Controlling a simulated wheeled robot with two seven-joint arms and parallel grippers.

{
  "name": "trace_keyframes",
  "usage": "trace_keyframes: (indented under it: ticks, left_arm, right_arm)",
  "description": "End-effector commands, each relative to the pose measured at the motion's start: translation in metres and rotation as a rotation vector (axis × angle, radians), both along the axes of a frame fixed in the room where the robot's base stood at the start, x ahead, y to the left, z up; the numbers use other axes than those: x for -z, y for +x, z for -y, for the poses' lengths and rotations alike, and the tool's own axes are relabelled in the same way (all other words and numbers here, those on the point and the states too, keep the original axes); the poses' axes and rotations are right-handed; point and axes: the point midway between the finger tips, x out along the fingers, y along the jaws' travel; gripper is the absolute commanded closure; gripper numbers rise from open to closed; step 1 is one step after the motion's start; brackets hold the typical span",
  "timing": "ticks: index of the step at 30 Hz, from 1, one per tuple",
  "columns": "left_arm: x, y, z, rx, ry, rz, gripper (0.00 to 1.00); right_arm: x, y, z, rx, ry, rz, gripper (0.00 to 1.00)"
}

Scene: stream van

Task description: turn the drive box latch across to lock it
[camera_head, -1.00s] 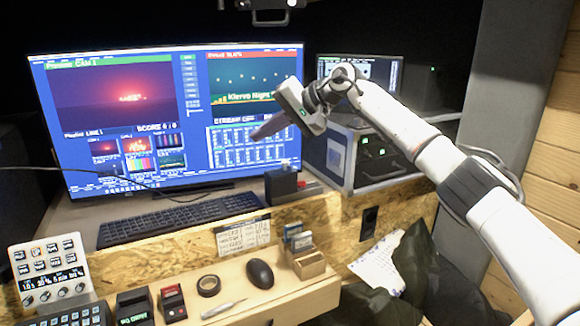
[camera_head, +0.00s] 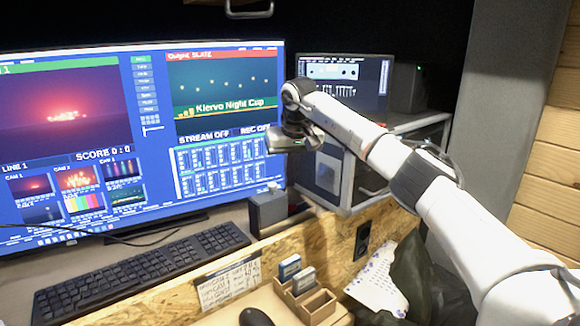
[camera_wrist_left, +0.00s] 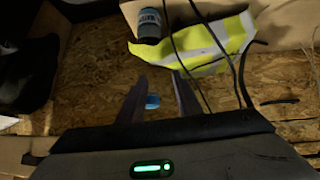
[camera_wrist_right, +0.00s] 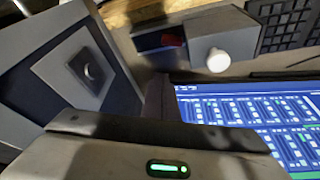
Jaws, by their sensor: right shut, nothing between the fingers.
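A small dark grey box (camera_head: 268,212) stands on the desk right of the keyboard. In the right wrist view the box (camera_wrist_right: 225,28) has a pale round knob (camera_wrist_right: 217,60) and a red-windowed slot beside it. A larger grey case (camera_head: 345,165) stands behind to the right; its side has a square plate with a small fitting (camera_wrist_right: 91,70). I cannot tell for sure which fitting is the latch. My right gripper (camera_wrist_right: 157,98) is shut and empty, above and between the box and the case. My left gripper (camera_wrist_left: 158,97) is open and empty, seen only in its wrist view.
A large monitor (camera_head: 90,170) stands close left of my right gripper, with a keyboard (camera_head: 145,270) before it. A laptop (camera_head: 345,80) sits on the case. A wooden card holder (camera_head: 305,298) is at the front. Below the left gripper lie a yellow vest (camera_wrist_left: 205,45) and cables.

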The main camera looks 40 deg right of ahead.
Motion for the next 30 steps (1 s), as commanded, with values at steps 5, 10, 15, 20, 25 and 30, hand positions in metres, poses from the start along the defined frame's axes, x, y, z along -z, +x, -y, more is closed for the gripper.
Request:
trace_keyframes:
  ticks: [5,10,15,20,25,30]
  left_arm:
    - [-0.001,0.001,0.000,0.000,0.000,0.002,0.69]
    - [-0.002,0.004,0.000,0.000,-0.001,0.008,0.69]
    - [-0.005,0.009,0.001,0.001,-0.002,0.018,0.69]
    - [-0.005,0.009,0.001,0.001,-0.002,0.020,0.69]
    - [-0.005,0.009,0.001,0.001,-0.002,0.020,0.69]
    - [-0.005,0.008,0.001,0.000,-0.002,0.017,0.69]
  right_arm:
    - [0.033,0.010,0.005,0.000,0.001,-0.003,1.00]
    - [0.036,0.000,0.001,-0.002,-0.001,0.002,1.00]
    - [0.036,-0.013,-0.007,-0.001,0.001,0.000,1.00]
    - [0.035,-0.021,-0.011,0.000,0.001,0.003,1.00]
    - [0.035,-0.024,-0.014,0.000,0.001,0.000,1.00]
    - [0.035,-0.024,-0.014,0.000,0.001,0.000,1.00]
